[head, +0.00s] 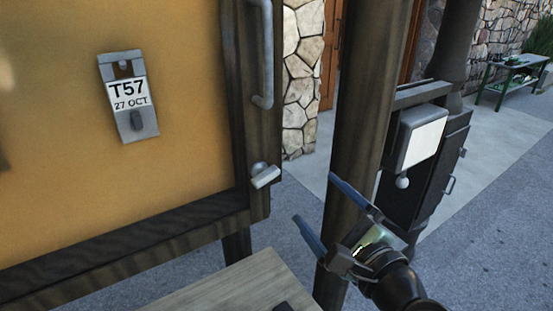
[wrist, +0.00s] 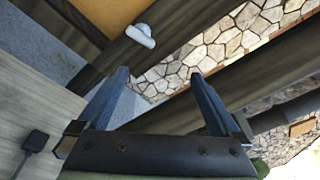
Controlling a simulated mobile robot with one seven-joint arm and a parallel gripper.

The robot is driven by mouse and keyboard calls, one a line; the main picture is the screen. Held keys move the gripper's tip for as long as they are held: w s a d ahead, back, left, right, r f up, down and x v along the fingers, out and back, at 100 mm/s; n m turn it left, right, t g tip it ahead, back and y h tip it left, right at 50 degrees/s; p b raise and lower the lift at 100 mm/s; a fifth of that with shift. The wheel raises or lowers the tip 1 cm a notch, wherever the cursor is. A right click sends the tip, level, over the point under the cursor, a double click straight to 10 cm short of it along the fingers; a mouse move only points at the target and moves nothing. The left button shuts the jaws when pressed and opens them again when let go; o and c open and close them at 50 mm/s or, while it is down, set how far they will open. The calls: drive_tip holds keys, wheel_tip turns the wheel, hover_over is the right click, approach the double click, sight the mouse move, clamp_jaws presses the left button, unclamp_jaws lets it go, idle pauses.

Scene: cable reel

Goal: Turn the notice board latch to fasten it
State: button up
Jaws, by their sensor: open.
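The notice board (head: 60,190) has a yellow-tan panel in a dark wooden frame. Its latch (head: 266,177) is a small pale turn-piece on the lower right of the frame, tilted a little from level. The latch also shows at the top of the wrist view (wrist: 140,35), on the dark frame. My gripper (head: 315,206) is open and empty, to the right of the latch and a little lower in the head view, apart from it. In the wrist view both blue fingers (wrist: 160,88) are spread, and the latch lies beyond them, nearer the left finger.
A metal handle (head: 264,60) stands on the frame above the latch. A dark wooden post (head: 355,110) rises just behind my gripper. A pale wooden surface (head: 235,290) lies below the board. A dark cabinet with a white box (head: 423,137) stands at right.

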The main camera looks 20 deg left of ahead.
sight(269, 180)
drive_tip(key=w+a+m+p, duration=0.1)
drive_tip(key=w+a, duration=0.1)
drive_tip(key=a, duration=0.1)
drive_tip(key=w+a+f+m+g+y+p, duration=0.1)
drive_tip(key=w+a+p, duration=0.1)
drive_tip(key=a, duration=0.2)
drive_tip(key=w+a+f+m+y+p, duration=0.1)
drive_tip(key=w+a+m, duration=0.1)
drive_tip(key=a, duration=0.2)
drive_tip(key=shift+g, duration=0.4)
drive_tip(key=c, duration=1.3)
